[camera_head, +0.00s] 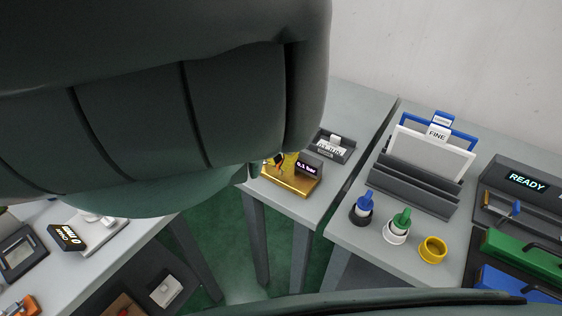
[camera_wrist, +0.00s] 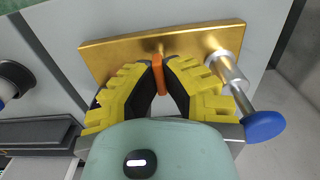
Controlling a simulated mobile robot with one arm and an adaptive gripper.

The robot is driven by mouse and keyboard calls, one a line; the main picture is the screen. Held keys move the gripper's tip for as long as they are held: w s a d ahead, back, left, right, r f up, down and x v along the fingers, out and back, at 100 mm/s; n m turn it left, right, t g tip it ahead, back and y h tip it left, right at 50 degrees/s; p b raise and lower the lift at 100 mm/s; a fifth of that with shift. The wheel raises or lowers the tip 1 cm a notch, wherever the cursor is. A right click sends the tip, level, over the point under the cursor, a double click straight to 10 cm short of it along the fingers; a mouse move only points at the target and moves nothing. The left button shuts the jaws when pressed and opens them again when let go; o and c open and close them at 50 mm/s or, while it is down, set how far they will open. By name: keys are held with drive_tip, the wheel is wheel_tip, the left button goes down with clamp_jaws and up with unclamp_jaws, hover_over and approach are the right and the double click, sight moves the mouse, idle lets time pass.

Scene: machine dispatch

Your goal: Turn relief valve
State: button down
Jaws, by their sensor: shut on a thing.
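In the wrist view, an orange valve handle (camera_wrist: 158,74) stands up from a brass plate (camera_wrist: 118,48). My gripper (camera_wrist: 160,64), with yellow ribbed fingers and dark inner pads, is shut on this handle from both sides. A metal stem with a blue knob (camera_wrist: 264,126) rises from the plate to the right of the fingers. In the head view, the brass plate (camera_head: 298,187) sits at the near edge of a grey table, with a small display (camera_head: 309,166) reading 0.1 bar. My arm hides the left part of the plate, and the handle is hard to make out there.
Behind the plate lies a dark tray (camera_head: 334,150) with a white label. On the right table stand a file rack (camera_head: 414,178), blue and green bottles (camera_head: 401,222), a yellow ring (camera_head: 433,249) and a READY panel (camera_head: 526,182). A gap separates the two tables.

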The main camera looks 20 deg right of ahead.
sight(281, 161)
idle(0.4)
drive_tip(key=c, duration=1.1)
unclamp_jaws()
wheel_tip(281, 161, up, 6)
drive_tip(key=shift+w+r, duration=0.1)
drive_tip(key=shift+w, duration=0.05)
drive_tip(key=shift+r, duration=0.65)
